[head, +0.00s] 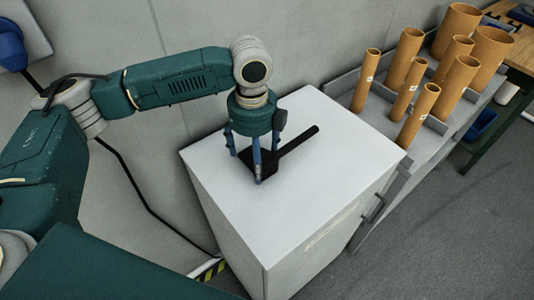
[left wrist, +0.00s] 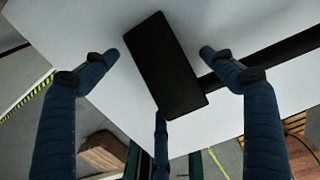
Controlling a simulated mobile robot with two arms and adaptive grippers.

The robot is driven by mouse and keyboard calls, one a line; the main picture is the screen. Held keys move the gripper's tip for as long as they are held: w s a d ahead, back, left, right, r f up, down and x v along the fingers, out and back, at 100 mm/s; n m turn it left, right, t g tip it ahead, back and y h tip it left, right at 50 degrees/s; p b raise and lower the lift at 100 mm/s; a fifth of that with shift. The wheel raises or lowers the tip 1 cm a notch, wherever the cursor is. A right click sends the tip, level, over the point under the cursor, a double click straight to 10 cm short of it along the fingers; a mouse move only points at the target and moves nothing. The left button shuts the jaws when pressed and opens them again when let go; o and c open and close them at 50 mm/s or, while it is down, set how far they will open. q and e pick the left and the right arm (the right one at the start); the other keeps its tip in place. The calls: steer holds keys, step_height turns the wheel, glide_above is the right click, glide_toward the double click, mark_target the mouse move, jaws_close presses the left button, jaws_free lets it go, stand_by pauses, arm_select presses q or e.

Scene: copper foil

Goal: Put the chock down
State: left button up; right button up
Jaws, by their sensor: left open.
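The chock (head: 297,140) is black, with a blocky head and a long straight handle. It lies on the white top of a cabinet (head: 340,150), its handle pointing to the back right in the head view. My left gripper (head: 256,168) is above the chock's head, fingers pointing down around it. In the left wrist view, the chock's head (left wrist: 165,65) sits between the spread blue fingers, with gaps beside the two upper fingertips; contact at the lower finger is unclear. The left gripper is open. My right gripper is not in view.
Several brown tubes (head: 408,60) stand in a grey rack (head: 435,140) right of the cabinet. A wooden bench (head: 520,50) is at the far right. A wall is behind the cabinet. The front and right of the cabinet top are clear.

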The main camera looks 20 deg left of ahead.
arm_select(q)
steer(key=shift+f, duration=0.7)
steer(key=shift+r, duration=0.1)
steer(key=c, duration=1.8)
step_height(320, 180, up, 20)
steer(key=b, duration=0.1)
steer(key=s+f+n, duration=0.4)
steer(key=f+n, duration=0.1)
steer(key=n, duration=0.3)
steer(key=s+f+n, duration=0.4)
steer(key=n, duration=0.4)
steer(key=s+f+n, duration=0.4)
steer(key=f+n, duration=0.1)
steer(key=n, duration=0.3)
steer(key=shift+s+a+f+n, duration=0.15)
steer(key=shift+a+f+n, duration=0.15)
steer(key=shift+a, duration=0.1)
